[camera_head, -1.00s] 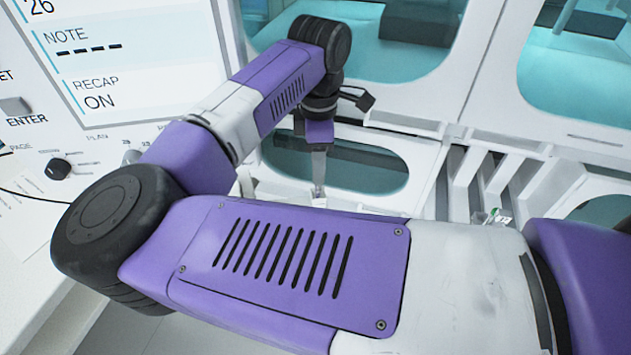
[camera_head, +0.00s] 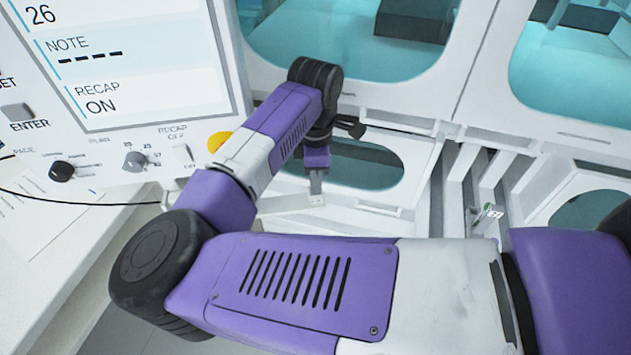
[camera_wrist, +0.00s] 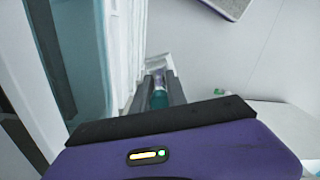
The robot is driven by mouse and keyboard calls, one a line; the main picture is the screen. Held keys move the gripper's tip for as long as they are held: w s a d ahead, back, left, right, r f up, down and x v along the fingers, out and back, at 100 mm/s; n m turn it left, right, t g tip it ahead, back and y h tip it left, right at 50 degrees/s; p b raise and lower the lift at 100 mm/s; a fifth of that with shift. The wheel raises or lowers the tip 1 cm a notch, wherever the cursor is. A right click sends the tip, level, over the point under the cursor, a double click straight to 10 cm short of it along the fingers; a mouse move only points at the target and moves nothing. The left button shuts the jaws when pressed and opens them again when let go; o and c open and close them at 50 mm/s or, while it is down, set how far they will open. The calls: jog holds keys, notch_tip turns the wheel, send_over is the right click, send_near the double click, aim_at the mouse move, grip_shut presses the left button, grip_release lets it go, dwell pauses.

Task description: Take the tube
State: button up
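My gripper (camera_wrist: 160,94) points away from the wrist camera, its two grey fingers a short gap apart. A small teal and dark tube-like piece (camera_wrist: 158,99) shows between the fingers; I cannot tell whether they grip it or it lies beyond them. In the head view my gripper (camera_head: 316,186) hangs down in front of the white cabinet wall, and no tube can be made out in it. A small tube-like piece with a green and white end (camera_head: 487,217) sits at the slotted white track (camera_head: 458,190), to the right of my gripper and apart from it.
A white control panel with a screen (camera_head: 140,60) and knobs stands at the left, above a white desk (camera_head: 40,240) with papers. Teal windows (camera_head: 340,40) line the back. In the wrist view a white wall edge (camera_wrist: 115,60) runs close along the left.

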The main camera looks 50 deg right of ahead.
jog(key=shift+r, duration=0.15)
grip_shut()
notch_tip(320, 180, up, 20)
jog(key=b, duration=0.3)
dwell(0.4)
